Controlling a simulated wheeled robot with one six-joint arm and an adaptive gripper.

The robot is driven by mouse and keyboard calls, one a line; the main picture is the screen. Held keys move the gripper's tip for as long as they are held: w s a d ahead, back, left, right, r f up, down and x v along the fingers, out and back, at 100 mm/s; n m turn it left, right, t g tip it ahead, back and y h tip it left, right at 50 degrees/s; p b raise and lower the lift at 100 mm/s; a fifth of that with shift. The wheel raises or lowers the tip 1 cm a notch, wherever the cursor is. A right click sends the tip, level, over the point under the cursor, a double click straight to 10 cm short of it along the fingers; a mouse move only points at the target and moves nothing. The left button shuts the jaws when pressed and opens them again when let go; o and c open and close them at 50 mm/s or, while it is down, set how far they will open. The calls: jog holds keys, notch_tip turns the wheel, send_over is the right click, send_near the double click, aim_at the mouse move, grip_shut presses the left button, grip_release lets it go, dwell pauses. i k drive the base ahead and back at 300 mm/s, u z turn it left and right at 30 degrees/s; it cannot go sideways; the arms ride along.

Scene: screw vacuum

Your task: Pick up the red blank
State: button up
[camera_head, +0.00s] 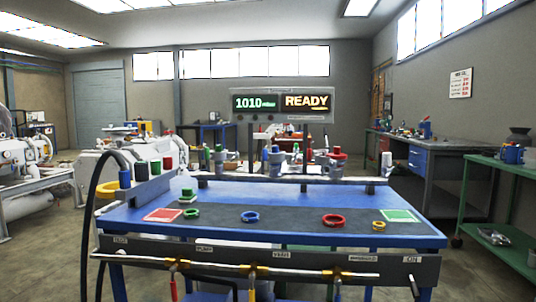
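A red ring (334,220) lies flat on the dark strip of the table, right of centre. My gripper is not in view.
The blue table (285,193) carries a blue ring (250,217), a green ring (192,213), a yellow ring (379,225), a red pad (163,215) and a green pad (400,215). A raised pipe with fittings crosses the back. A black hose (88,220) arches at left.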

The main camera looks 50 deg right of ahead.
aim_at(337, 154)
jog(key=u, duration=0.3)
jog(key=k, duration=0.6)
jog(key=z, duration=1.55)
